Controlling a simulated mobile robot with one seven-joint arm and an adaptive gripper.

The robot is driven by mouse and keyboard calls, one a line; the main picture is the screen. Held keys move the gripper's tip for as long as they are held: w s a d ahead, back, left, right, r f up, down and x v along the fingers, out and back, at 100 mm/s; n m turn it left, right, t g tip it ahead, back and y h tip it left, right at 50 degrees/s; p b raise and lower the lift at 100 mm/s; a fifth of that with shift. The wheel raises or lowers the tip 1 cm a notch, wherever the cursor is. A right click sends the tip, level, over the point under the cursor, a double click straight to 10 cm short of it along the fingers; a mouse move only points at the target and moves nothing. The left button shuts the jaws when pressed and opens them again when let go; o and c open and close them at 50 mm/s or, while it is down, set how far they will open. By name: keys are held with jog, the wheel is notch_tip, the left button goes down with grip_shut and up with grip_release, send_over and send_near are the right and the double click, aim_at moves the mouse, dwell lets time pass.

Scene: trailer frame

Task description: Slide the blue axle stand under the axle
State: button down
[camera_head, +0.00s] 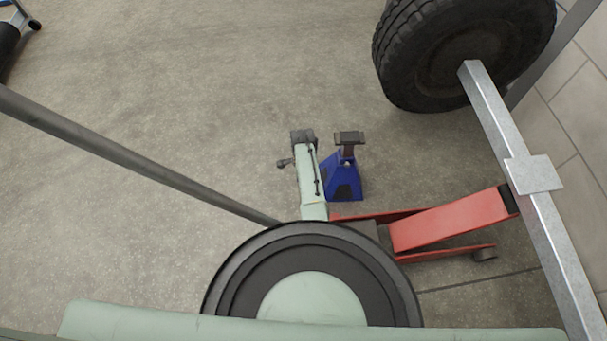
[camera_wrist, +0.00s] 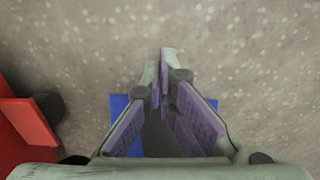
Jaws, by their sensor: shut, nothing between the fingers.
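The blue axle stand (camera_head: 341,186), with a dark post and flat dark saddle (camera_head: 349,138), stands upright on the floor. The silver axle (camera_head: 492,110) runs down the right side of the head view, apart from the stand. In the wrist view, blue parts of the stand (camera_wrist: 119,103) show below and on both sides of my gripper (camera_wrist: 165,60). Its fingertips are together, with no object held between them. In the head view my arm's end is close beside the stand on its left; the fingers cannot be made out there. Contact cannot be told.
A red floor jack (camera_head: 445,222) lies between the stand and the axle's middle, below the stand in the picture. It also shows in the wrist view (camera_wrist: 25,120). A tyre (camera_head: 400,60) is at the axle's far end. A long grey bar (camera_head: 130,160) crosses the left.

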notch_tip(320, 180, down, 4)
jog(key=shift+d+f+b, duration=0.1)
jog(key=shift+b, duration=0.55)
jog(key=d, duration=0.2)
jog(key=shift+w+d+r, duration=0.3)
jog(key=shift+d+r, duration=0.05)
jog(key=shift+r, duration=0.05)
jog(key=shift+w+d, duration=0.1)
jog(key=shift+d, duration=0.45)
